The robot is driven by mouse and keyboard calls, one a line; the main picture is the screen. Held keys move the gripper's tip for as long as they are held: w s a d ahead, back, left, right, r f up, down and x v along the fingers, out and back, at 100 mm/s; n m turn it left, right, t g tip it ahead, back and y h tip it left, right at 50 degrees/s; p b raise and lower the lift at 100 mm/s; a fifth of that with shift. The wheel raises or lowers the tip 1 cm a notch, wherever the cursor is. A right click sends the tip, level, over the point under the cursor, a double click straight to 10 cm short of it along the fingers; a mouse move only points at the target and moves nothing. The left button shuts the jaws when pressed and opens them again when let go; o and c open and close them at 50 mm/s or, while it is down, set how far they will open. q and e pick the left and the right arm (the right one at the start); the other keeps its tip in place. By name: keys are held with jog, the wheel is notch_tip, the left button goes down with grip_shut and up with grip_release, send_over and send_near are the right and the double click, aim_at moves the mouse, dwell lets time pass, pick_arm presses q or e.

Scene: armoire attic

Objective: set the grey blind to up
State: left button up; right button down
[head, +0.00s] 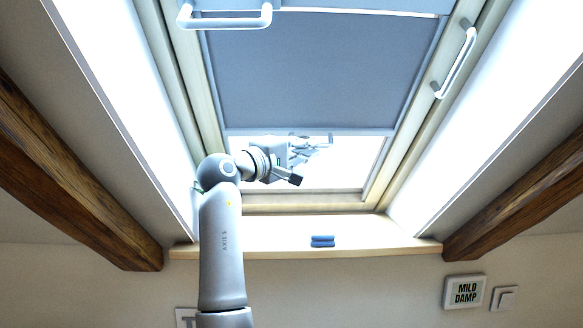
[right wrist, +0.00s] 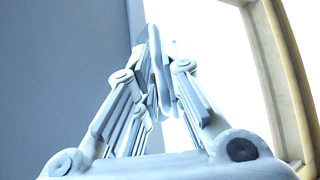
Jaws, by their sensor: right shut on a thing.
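The grey blind (head: 315,70) hangs in the roof window and covers most of the glass. Its bottom bar (head: 352,132) is low, with a bright strip of glass below it. My right gripper (head: 312,146) is at that bottom bar, near its middle, shut on a small pale part there, which looks like the blind's pull. In the right wrist view the blind (right wrist: 60,60) fills the left side, and the right gripper's fingers (right wrist: 155,80) are close together. They mostly hide what is between them. My left gripper is not in view.
A white handle (head: 225,20) is at the top left of the window and another handle (head: 456,62) on its right side. A small blue object (head: 322,241) lies on the wooden sill (head: 375,240). Dark beams (head: 70,185) slope on both sides. A "MILD DAMP" display (head: 465,291) is on the wall.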

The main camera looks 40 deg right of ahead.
aim_at(305, 129)
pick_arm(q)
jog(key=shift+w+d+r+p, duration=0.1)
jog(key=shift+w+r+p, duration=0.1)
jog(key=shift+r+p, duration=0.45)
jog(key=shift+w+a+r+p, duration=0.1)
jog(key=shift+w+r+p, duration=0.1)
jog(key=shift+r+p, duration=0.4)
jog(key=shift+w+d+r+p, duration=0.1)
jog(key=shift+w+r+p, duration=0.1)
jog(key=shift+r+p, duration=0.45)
pick_arm(e)
jog(key=s+a+r, duration=0.8)
jog(key=s+r, duration=0.2)
jog(key=r, duration=0.3)
jog(key=shift+a, duration=0.2)
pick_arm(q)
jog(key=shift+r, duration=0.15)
pick_arm(e)
jog(key=c, duration=1.8)
grip_release()
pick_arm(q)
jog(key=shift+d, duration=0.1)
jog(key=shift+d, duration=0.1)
pick_arm(e)
jog(key=shift+a, duration=0.1)
